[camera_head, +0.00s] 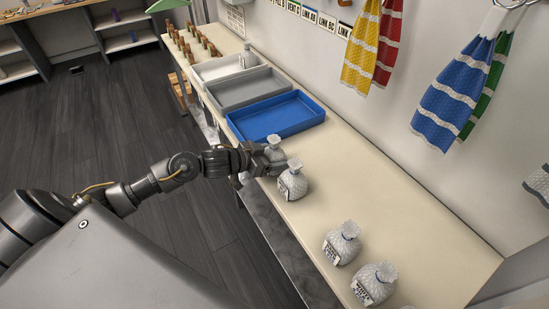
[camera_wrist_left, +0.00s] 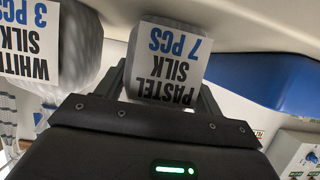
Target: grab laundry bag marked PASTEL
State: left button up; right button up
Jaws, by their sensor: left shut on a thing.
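The laundry bag marked PASTEL (camera_wrist_left: 167,62) fills the middle of the left wrist view, its white tag upside down and reading PASTEL SILK 7 PCS. My left gripper (camera_wrist_left: 163,88) is shut on this bag, with a finger on either side of it. In the head view my left gripper (camera_head: 265,160) is at the counter's front edge, and the held pale bag (camera_head: 275,146) shows just past the fingers. I cannot tell whether the bag touches the counter. My right gripper is in neither view.
A bag marked WHITE SILK (camera_wrist_left: 28,40) stands close beside the held one; it is the near neighbour (camera_head: 293,182) in the head view. Two more bags (camera_head: 341,243) (camera_head: 374,285) stand farther right on the counter (camera_head: 400,200). A blue tray (camera_head: 277,113) lies behind the gripper.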

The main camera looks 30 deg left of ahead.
aim_at(273, 147)
pick_arm(q)
jog(key=shift+r, duration=0.1)
jog(key=shift+r, duration=0.6)
notch_tip(273, 147, up, 2)
jog(key=shift+a+r, duration=0.15)
jog(key=s+a+r, duration=0.9)
jog(key=a, duration=0.1)
jog(key=shift+a+r, duration=0.15)
jog(key=shift+a, duration=0.05)
